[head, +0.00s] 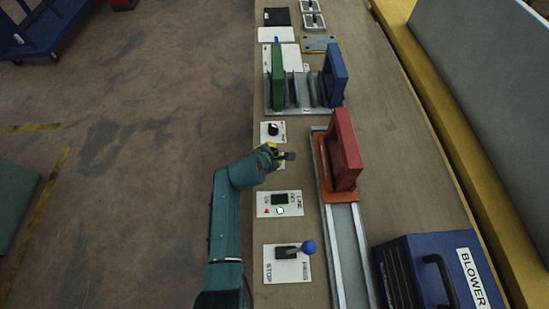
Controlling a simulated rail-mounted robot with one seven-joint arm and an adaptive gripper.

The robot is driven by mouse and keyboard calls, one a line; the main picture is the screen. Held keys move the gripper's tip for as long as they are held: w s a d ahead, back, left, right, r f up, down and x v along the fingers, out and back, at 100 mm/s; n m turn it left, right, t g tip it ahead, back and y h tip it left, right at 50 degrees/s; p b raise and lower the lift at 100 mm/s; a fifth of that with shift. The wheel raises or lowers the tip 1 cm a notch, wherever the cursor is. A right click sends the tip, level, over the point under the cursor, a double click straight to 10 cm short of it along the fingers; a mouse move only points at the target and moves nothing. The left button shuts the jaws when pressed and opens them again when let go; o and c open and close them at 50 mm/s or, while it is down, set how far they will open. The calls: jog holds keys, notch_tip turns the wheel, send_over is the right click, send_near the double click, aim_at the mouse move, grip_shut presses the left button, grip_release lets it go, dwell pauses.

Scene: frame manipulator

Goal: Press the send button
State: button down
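My teal arm reaches up from the bottom of the head view. My gripper (288,156) is over the left part of the bench, just below a plate with a black knob (273,129). It is too small to tell whether its fingers are open or shut. A white plate (280,166) shows partly beside and under the gripper; most of it is hidden by my arm. I cannot make out a send button or a label reading send, and cannot tell whether the gripper touches anything.
A plate with a dark switch (279,198) and a plate with a blue-ball lever (308,247) lie nearer. A red frame (344,150) stands on a rail to the right. Green (277,75) and blue (335,75) frames stand in a rack behind. A blue blower (425,275) is at bottom right.

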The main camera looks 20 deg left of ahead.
jog(key=shift+r+p, duration=2.6)
jog(key=shift+f, duration=0.1)
